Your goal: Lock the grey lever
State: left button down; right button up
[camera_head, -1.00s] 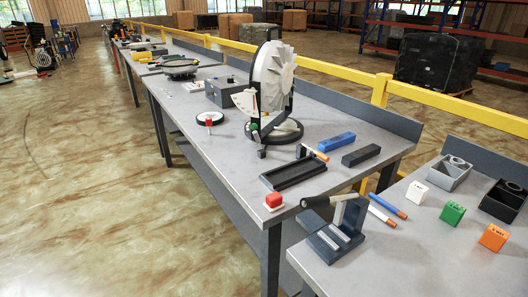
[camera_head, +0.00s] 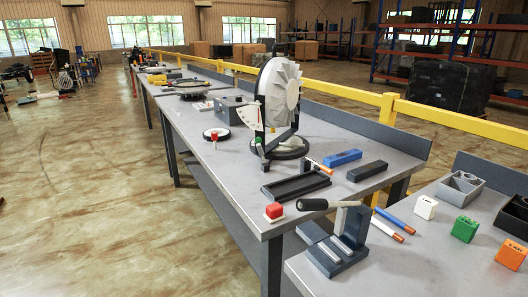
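A lever with a black grip (camera_head: 313,204) and a grey arm (camera_head: 343,203) sits on a dark blue-grey stand (camera_head: 348,236). The stand rests at the near left corner of the right table (camera_head: 390,272). The grip points left, roughly level, past the table's edge. Pale metal strips lie on the stand's base. I cannot tell whether the lever is locked. Neither of my grippers is in view.
On the long table (camera_head: 240,186) stand a red button (camera_head: 274,211), a black tray (camera_head: 296,186), a blue block (camera_head: 342,158) and a white finned wheel (camera_head: 281,82). White (camera_head: 425,207), green (camera_head: 464,229) and orange (camera_head: 511,254) blocks stand on the right table.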

aim_at(260, 150)
jog(key=i+j+z, duration=0.35)
jog(key=j, duration=0.2)
jog(key=i+j+z, duration=0.2)
jog(key=j, duration=0.15)
jog(key=i+j+z, duration=0.2)
jog(key=k+j, duration=0.1)
